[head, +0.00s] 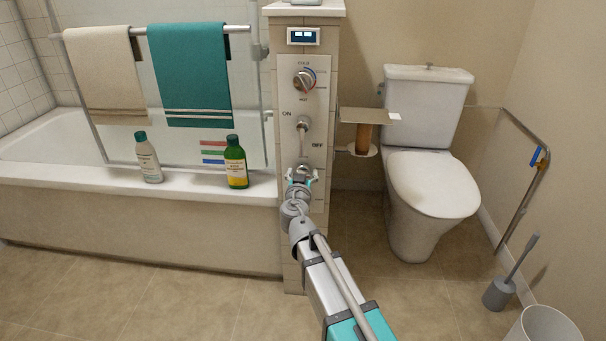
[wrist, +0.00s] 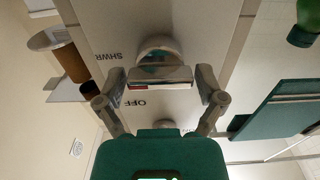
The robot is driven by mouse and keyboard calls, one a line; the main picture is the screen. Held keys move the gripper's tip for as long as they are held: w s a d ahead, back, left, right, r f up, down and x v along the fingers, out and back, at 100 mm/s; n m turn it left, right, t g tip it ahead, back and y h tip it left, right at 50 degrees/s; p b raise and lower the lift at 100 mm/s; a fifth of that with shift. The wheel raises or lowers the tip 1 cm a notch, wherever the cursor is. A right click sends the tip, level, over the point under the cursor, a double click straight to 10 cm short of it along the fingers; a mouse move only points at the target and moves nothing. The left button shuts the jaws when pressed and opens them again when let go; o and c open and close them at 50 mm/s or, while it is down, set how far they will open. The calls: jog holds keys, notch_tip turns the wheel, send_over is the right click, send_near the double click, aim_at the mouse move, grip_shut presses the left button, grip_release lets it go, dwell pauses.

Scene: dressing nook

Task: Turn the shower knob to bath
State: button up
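The shower knob (head: 301,169) is the lowest control on the pale panel of the tiled pillar, mostly hidden behind my gripper (head: 300,181) in the head view. In the wrist view, which is upside down, the knob (wrist: 157,52) has a round base and a light bar handle lying crosswise. A "SHWR" label is printed beside it; a bath label is not visible. My gripper (wrist: 163,84) is open, with one finger at each end of the bar. I cannot tell whether the fingers touch it.
Above are an ON/OFF lever (head: 302,124) and a temperature knob (head: 304,81). A paper holder (head: 367,116) juts out right of the panel, before the toilet (head: 426,170). A green bottle (head: 236,165) and a pale bottle (head: 148,160) stand on the bathtub edge (head: 195,188) at left.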

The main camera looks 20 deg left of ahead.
jog(key=c, duration=0.6)
jog(key=shift+c, duration=0.2)
jog(key=shift+n, duration=0.4)
jog(key=n, duration=0.8)
jog(key=shift+a+n, duration=0.15)
jog(key=shift+n, duration=0.15)
jog(key=n, duration=0.4)
jog(key=shift+f+n, duration=0.15)
jog(key=shift+n, duration=0.15)
jog(key=n, duration=0.4)
jog(key=shift+a, duration=0.1)
